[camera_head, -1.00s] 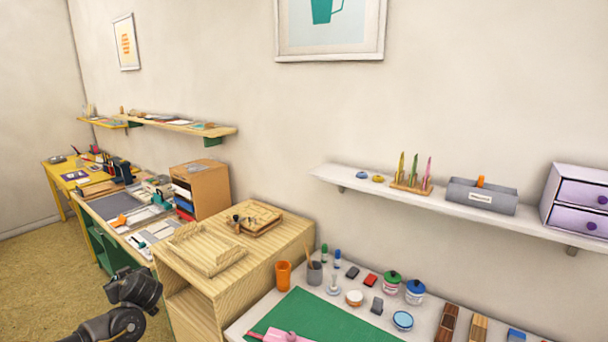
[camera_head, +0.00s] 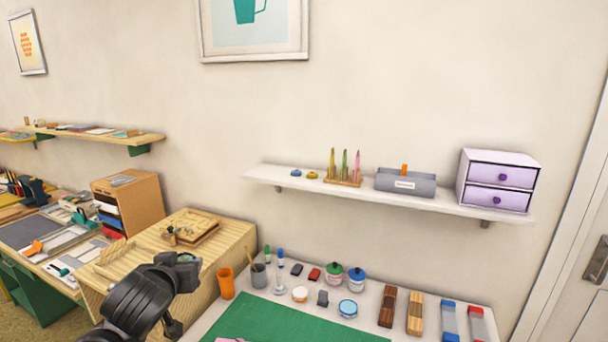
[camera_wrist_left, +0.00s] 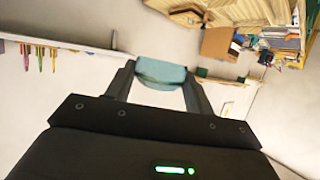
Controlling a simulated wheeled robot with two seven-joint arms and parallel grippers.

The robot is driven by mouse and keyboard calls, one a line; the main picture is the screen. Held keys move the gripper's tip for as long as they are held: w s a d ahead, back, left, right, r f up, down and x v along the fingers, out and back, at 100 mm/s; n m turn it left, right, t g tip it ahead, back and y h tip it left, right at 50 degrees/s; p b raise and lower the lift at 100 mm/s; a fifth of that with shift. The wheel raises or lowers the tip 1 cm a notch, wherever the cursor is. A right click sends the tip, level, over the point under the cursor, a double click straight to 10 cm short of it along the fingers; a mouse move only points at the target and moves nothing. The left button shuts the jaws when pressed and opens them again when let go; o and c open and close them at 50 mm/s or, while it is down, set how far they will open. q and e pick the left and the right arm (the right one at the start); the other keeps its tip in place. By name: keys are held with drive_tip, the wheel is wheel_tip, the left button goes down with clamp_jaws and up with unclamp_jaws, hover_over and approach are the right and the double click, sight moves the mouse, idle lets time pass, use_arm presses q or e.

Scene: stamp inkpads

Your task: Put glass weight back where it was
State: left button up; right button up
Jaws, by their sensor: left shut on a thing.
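The glass weight (camera_wrist_left: 160,74) is a pale teal, rounded block in the left wrist view. My left gripper (camera_wrist_left: 161,82) is shut on it, with one dark finger at each side. In the head view, my left arm comes in from the bottom left, and its dark wrist is in front of the wooden cabinet and left of the white table. The weight cannot be made out clearly there. My right gripper is in neither view.
The white table (camera_head: 207,322) holds a green mat (camera_head: 290,325), an orange cup (camera_head: 226,284), jars and several stamps and blocks. A wall shelf (camera_head: 300,184) carries pens, a grey box (camera_head: 405,182) and a lilac drawer unit (camera_head: 497,180). A wooden cabinet (camera_head: 225,250) stands left of the table.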

use_arm(q)
drive_tip(key=s+d+r+m+h, duration=0.2)
drive_tip(key=s+d, duration=0.1)
drive_tip(key=d, duration=0.2)
wheel_tip(320, 180, down, 5)
drive_tip(key=b, duration=0.5)
drive_tip(key=shift+a, duration=0.15)
